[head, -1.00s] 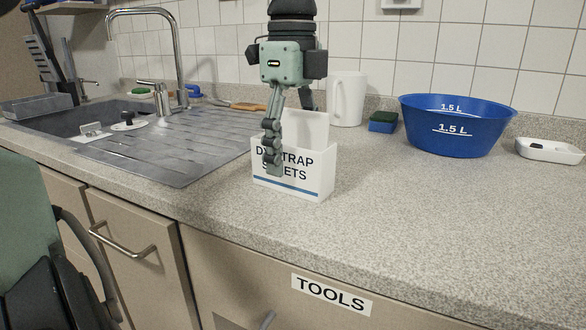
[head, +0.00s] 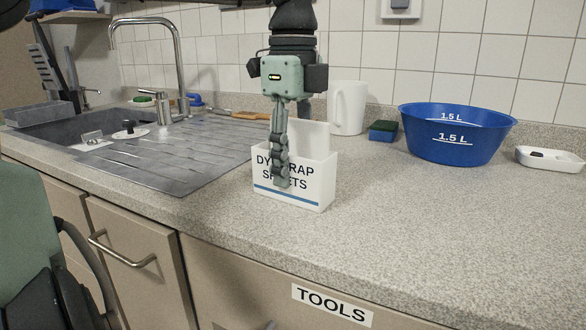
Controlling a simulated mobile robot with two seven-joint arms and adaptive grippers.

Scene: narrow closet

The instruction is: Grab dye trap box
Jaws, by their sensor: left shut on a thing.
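The dye trap box (head: 315,185) is white, with an open top, a taller back panel, dark lettering and a blue stripe. It stands upright on the grey speckled countertop (head: 420,215), in the middle of the head view. My left gripper (head: 284,178) comes down from above and is shut on the box. One finger lies against the outside of its lettered front and covers part of the words. The other finger is mostly hidden behind the box's front wall. My right gripper is not in view.
A white pitcher (head: 347,108), a blue and green sponge (head: 383,131), a blue bowl (head: 457,134) and a white dish (head: 549,160) stand behind and to the right. A sink with a ribbed drainboard (head: 185,155) is at left. The counter right of the box is clear.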

